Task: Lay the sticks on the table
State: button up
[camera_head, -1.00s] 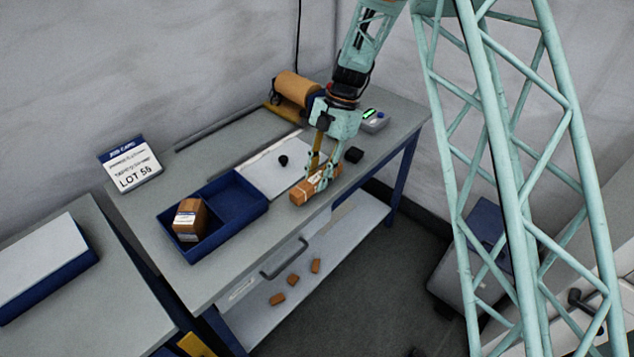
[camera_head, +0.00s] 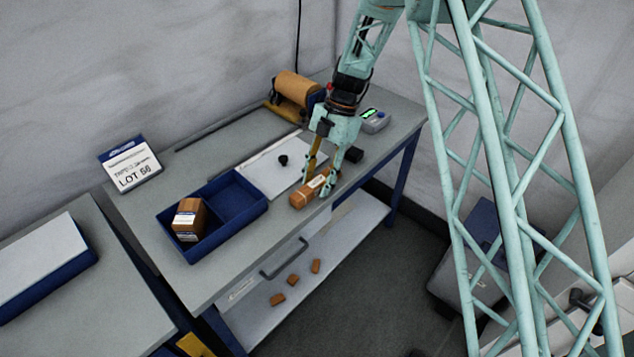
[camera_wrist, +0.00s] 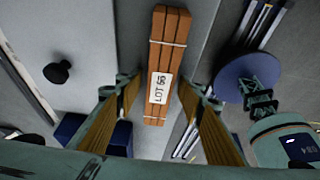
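The sticks are a strapped orange-brown bundle with a white label (camera_head: 309,193), lying on the grey table (camera_head: 215,290) near its front edge. In the wrist view the bundle (camera_wrist: 166,38) shows several long sticks, light bands and a "LOT 56" label. My gripper (camera_head: 318,188) is low over the bundle's right-hand end. In the wrist view its two fingers (camera_wrist: 162,100) stand on either side of the bundle's near end, with a visible gap on each side. It is open.
A blue two-compartment tray (camera_head: 246,222) holds a labelled brown block (camera_head: 188,218) on its left. A white sheet with a black knob (camera_head: 283,160) lies behind the bundle.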

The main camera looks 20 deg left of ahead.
jog(key=shift+r, duration=0.2)
jog(key=p+v, duration=0.1)
jog(key=v, duration=1)
jog(key=shift+w+r, duration=0.2)
jog(key=shift+r, duration=0.15)
jog(key=shift+d+r, duration=0.1)
jog(key=shift+d, duration=0.05)
dwell(0.7)
